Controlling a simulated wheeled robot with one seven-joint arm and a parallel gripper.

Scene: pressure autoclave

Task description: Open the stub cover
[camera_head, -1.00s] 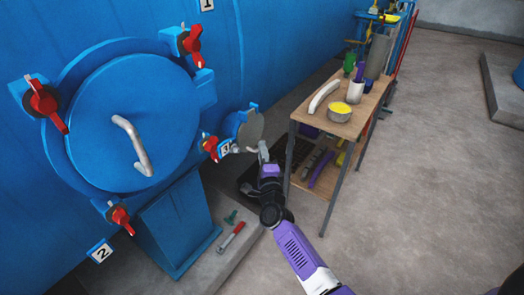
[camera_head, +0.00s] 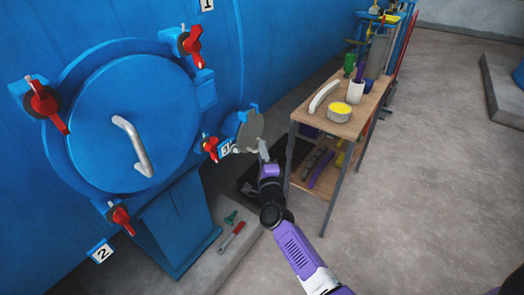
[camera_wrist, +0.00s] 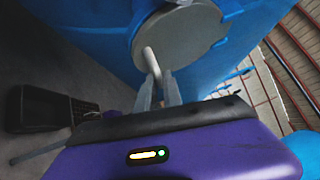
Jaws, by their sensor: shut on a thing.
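The stub cover (camera_head: 250,131) is a small grey round disc on a blue stub (camera_head: 231,122), right of the large blue door. In the wrist view the cover (camera_wrist: 185,42) fills the top middle, with a pale bar handle (camera_wrist: 152,62) standing out from its face. My gripper (camera_wrist: 158,88) is shut on this handle, its two grey fingers on either side of the bar. In the head view my gripper (camera_head: 262,152) is at the right lower side of the cover. The cover's hinge side is hard to make out.
The large blue door (camera_head: 130,120) with red clamps stands at the left. A wooden shelf table (camera_head: 340,120) with several items stands close right of my gripper. A red-handled tool (camera_head: 232,236) lies on the plinth below. Open floor lies right.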

